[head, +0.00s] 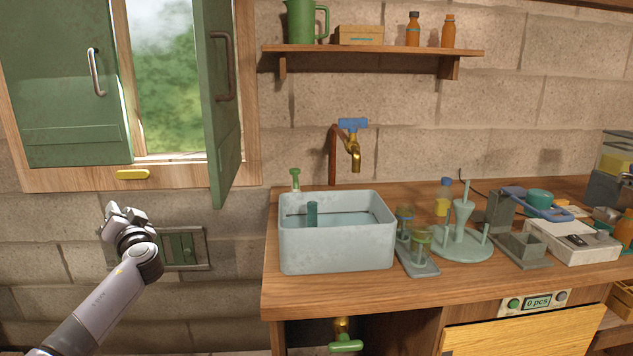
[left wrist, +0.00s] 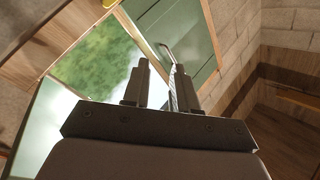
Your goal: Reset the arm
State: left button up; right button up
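My left gripper (head: 122,214) is raised in front of the stone wall, below the window sill and left of the workbench. In the left wrist view its two fingers (left wrist: 157,90) stand apart with a gap between them, and nothing shows held there. Behind the fingers in that view are the window pane and a green shutter (left wrist: 180,35). The left forearm comes in from the lower left of the head view. My right gripper is in neither view.
The window's right shutter (head: 223,100) stands open into the room; the left shutter (head: 62,85) covers its side. A yellow latch (head: 133,174) sits on the sill. The workbench (head: 300,298) holds a grey basin (head: 336,247), a glass rack (head: 418,262) and other equipment to the right.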

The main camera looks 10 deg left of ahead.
pick_arm(q)
jog(key=s+d+f+m+h, duration=0.3)
jog(key=d+f, duration=0.2)
jog(key=f, duration=0.4)
jog(key=s+d+f+m+t+h, duration=0.15)
jog(key=s+d+f+h, duration=0.25)
jog(key=f, duration=0.4)
jog(key=s+d+f+m+h, duration=0.3)
jog(key=d+f, duration=0.2)
jog(key=f, duration=0.4)
jog(key=s+d+f+m+g+h, duration=0.15)
jog(key=s+d+f+h, duration=0.25)
jog(key=s+d, duration=0.55)
jog(key=s+d+f+m+g+h, duration=0.15)
jog(key=s+d+f+h, duration=0.35)
jog(key=s, duration=0.7)
jog(key=d+r+n+p, duration=0.3)
jog(key=d+r+n, duration=0.1)
jog(key=d, duration=0.6)
jog(key=shift+d+r+n+t+p, duration=0.25)
jog(key=shift+d+n+t+p, duration=0.05)
jog(key=shift+n+t+p, duration=0.15)
jog(key=shift+w, duration=0.1)
jog(key=shift+a, duration=0.1)
